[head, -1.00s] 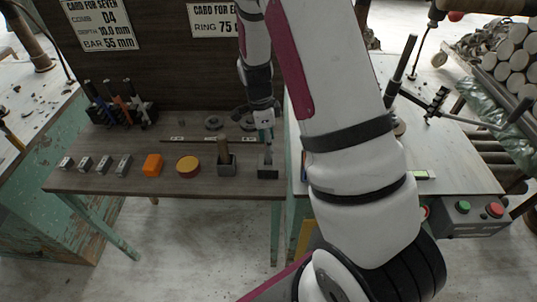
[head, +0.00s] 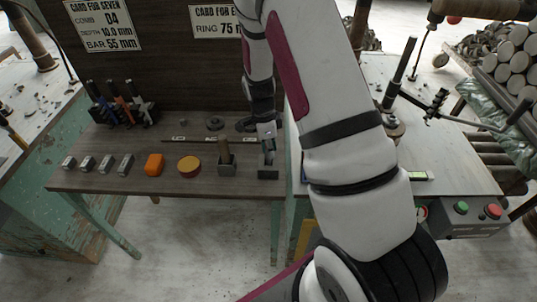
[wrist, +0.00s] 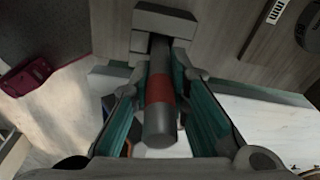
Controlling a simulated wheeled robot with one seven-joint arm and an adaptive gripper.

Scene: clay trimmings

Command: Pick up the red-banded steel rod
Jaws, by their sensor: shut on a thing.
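The steel rod with a red band (wrist: 160,88) stands between my gripper's fingers in the wrist view, its near end pointing toward the camera. Its far end meets a grey block (wrist: 165,20), which also shows at the bench's front right in the head view (head: 268,174). My gripper (wrist: 160,75) is shut on the rod, with a teal-sided finger on each side. In the head view my gripper (head: 267,134) is just above that block, pointing down. The fingers and arm hide most of the rod there. I cannot tell how deep the rod sits in the block.
Just left stands another block with a brown rod (head: 226,158). A tool rack (head: 122,112) stands at back left. A control box (head: 470,215) is at right.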

